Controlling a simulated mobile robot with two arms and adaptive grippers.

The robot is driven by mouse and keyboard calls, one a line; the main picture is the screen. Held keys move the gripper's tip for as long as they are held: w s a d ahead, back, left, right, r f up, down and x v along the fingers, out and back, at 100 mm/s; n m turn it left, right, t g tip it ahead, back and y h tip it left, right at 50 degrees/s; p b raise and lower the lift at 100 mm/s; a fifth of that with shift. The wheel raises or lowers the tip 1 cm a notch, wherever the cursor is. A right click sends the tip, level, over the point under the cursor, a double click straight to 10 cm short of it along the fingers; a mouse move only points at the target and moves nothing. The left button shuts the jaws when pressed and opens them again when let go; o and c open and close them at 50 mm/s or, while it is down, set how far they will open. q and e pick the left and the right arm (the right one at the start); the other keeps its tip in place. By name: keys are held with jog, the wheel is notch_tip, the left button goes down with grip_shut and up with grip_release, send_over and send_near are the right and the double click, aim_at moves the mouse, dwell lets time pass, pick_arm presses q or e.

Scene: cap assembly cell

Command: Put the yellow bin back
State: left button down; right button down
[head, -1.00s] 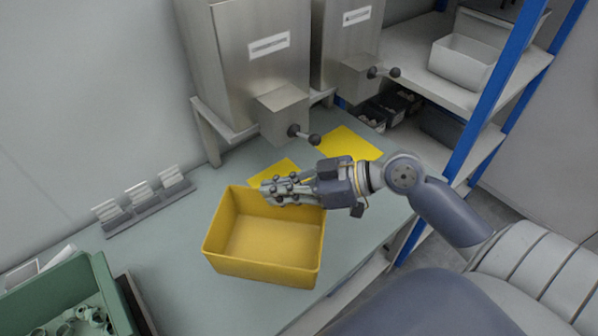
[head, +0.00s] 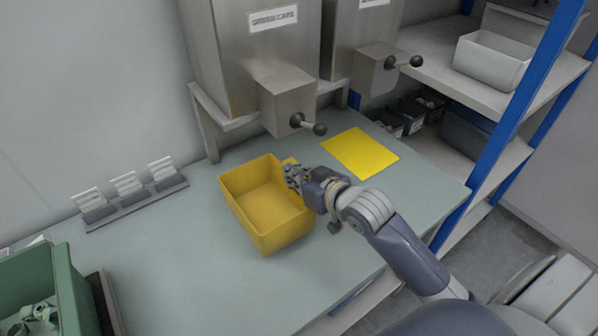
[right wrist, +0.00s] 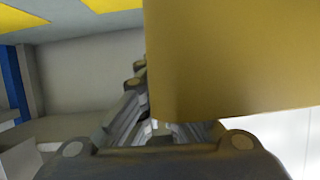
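The yellow bin (head: 262,232) is an empty open box over the workbench, below the left metal dispenser. I cannot tell whether its base touches the bench. My right gripper (head: 293,174) is at the bin's right-hand wall, with its fingers closed about the rim. In the right wrist view the bin's wall (right wrist: 235,60) fills the upper right and runs down between the fingers. Two yellow mats mark the bench; the right mat (head: 360,152) is bare, and only a sliver of the left mat (head: 290,161) shows behind the bin. My left gripper is not in view.
Metal dispensers with black-knobbed levers (head: 308,126) overhang the bench at the back. A label rack (head: 135,200) stands to the left, and a green crate (head: 70,285) with parts is at the lower left. A shelf with blue posts (head: 510,95) stands at the right.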

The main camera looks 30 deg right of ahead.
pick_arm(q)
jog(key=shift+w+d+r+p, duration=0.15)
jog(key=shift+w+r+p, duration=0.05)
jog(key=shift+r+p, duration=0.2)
pick_arm(e)
jog(key=w+d+f, duration=0.4)
jog(key=w+d, duration=0.5)
jog(key=d, duration=0.1)
jog(key=shift+w+f, duration=0.35)
jog(key=c, duration=2.3)
grip_release()
jog(key=shift+f, duration=0.2)
jog(key=o, duration=0.5)
jog(key=shift+s+r, duration=0.1)
jog(key=shift+r, duration=0.1)
